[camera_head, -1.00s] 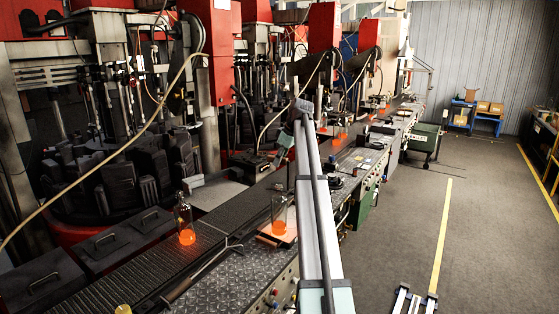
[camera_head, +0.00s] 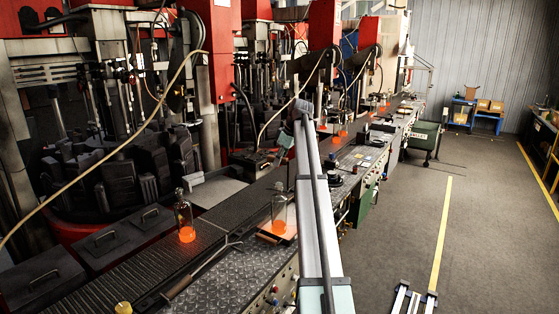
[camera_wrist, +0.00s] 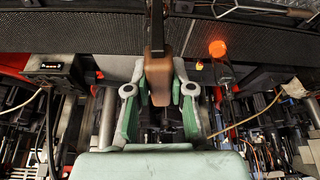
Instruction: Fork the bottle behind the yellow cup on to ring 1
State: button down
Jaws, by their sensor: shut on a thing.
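The yellow cup (camera_head: 123,308) shows at the bottom edge of the head view. A clear bottle with a glowing orange base (camera_head: 186,218) stands upright on the dark conveyor beyond it. That orange base also shows at upper right in the wrist view (camera_wrist: 218,49). A second such bottle (camera_head: 279,210) stands by a tan board. A two-pronged fork (camera_head: 212,262) lies on the conveyor edge, right of the cup. My gripper (camera_wrist: 159,92) is shut on a brown handle-like piece (camera_wrist: 158,68) joined to a dark bar. I cannot tell which object is ring 1.
My arm crosses the middle of the head view and hides part of the line. Black moulds (camera_head: 120,180) and red machine columns (camera_head: 210,45) stand on the left. More glowing bottles stand farther along. The grey floor on the right (camera_head: 390,230) is mostly clear.

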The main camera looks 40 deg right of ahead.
jog(key=shift+f, duration=0.4)
dwell(0.4)
jog(key=shift+s, duration=0.15)
jog(key=s+d, duration=0.4)
jog(key=s, duration=0.3)
dwell(1.5)
jog(key=shift+s+r+p, duration=0.1)
jog(key=shift+p, duration=0.2)
notch_tip(320, 180, up, 6)
jog(key=shift+f+p, duration=0.1)
jog(key=shift+p, duration=1.05)
